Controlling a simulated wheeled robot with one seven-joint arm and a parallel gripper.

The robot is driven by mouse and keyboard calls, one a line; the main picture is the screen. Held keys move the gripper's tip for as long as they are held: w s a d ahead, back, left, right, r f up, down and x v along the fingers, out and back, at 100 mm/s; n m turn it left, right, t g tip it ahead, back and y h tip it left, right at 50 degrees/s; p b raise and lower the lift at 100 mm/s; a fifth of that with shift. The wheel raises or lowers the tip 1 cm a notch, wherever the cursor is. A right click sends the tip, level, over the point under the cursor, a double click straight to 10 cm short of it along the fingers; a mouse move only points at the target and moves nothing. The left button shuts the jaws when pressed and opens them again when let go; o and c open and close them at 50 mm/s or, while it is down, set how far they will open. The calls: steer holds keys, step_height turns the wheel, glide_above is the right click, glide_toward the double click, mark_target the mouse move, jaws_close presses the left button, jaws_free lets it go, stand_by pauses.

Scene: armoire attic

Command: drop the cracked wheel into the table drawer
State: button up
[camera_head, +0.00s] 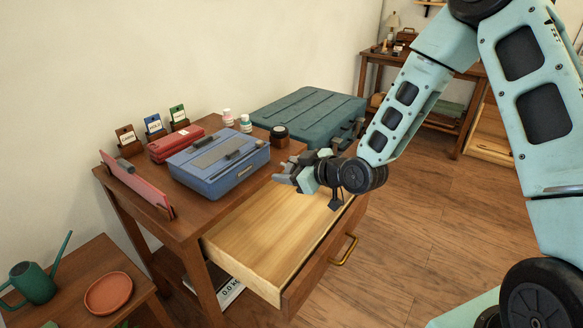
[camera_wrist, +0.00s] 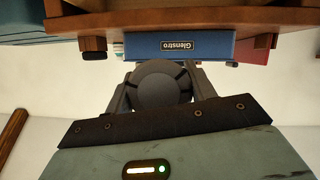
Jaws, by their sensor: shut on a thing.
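My gripper (camera_head: 288,174) is shut on a round dark grey wheel (camera_wrist: 160,84), which sits between the two fingers in the wrist view. Dark lines cross its face, but I cannot tell whether they are cracks. In the head view the wheel is mostly hidden by the fingers. The table drawer (camera_head: 258,232) is pulled out, with a pale wooden inside and a brass handle (camera_head: 344,250). Its visible floor is bare. My gripper is over the drawer's back right part, close to the table's front edge.
A teal chest (camera_head: 312,114) stands behind. A low stand (camera_head: 88,268) at left holds a watering can (camera_head: 36,284).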

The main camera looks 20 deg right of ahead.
step_height(320, 180, down, 6)
steer(key=b, duration=0.3)
steer(key=shift+r+b, duration=0.15)
steer(key=shift+b, duration=0.2)
steer(key=o, duration=1.1)
steer(key=shift+c, duration=0.2)
steer(key=p+v, duration=1.6)
steer(key=v, duration=0.1)
steer(key=shift+s, duration=0.15)
steer(key=shift+d+r, duration=0.1)
